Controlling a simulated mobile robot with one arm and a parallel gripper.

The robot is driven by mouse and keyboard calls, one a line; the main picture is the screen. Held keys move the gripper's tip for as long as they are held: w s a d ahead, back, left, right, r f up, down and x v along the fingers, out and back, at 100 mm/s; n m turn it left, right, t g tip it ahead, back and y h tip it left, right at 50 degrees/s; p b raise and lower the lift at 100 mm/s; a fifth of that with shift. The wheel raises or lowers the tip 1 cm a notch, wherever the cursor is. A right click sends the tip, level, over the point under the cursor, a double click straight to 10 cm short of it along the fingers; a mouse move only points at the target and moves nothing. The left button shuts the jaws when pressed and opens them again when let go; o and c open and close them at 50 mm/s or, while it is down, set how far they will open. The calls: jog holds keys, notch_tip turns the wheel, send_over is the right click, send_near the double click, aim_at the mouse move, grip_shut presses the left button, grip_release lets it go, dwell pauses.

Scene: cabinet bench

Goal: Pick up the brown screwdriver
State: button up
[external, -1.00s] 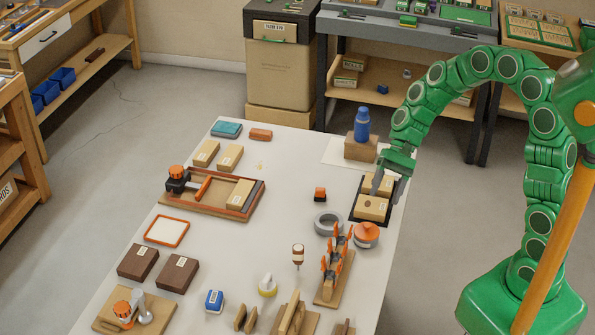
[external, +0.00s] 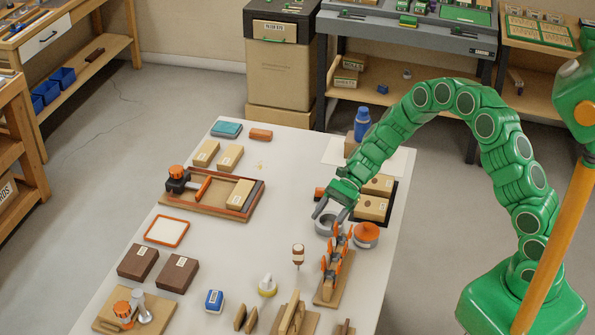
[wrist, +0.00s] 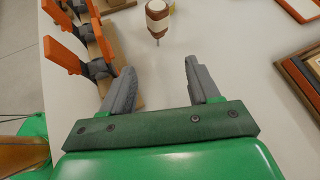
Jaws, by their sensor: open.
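A small brown and white object with a thin tip, which looks like the brown screwdriver (external: 298,252), is near the middle of the white table, left of the orange-handled tool rack. It appears upright, tip down, in both views. In the wrist view the screwdriver (wrist: 158,18) is at the top, beyond my fingertips and partly cut off by the frame. My gripper (external: 330,212) is open and empty, above the table and behind the screwdriver in the external view. Its two grey fingers (wrist: 160,72) stand apart in the wrist view with only bare table between them.
The rack (external: 334,272) of orange-handled tools stands close right of the screwdriver.

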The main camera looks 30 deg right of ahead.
aim_at(295, 273)
jog(key=a+f, duration=0.1)
jog(key=s+a+f+m, duration=0.1)
jog(key=a+f+m+y, duration=0.1)
jog(key=f, duration=0.1)
jog(key=shift+s+a+g, duration=0.3)
jog(key=shift+s+a, duration=0.1)
jog(key=shift+x, duration=6.05)
jog(key=shift+a+r, duration=0.1)
jog(key=shift+r, duration=0.05)
jog(key=shift+c, duration=0.4)
jog(key=c, duration=1)
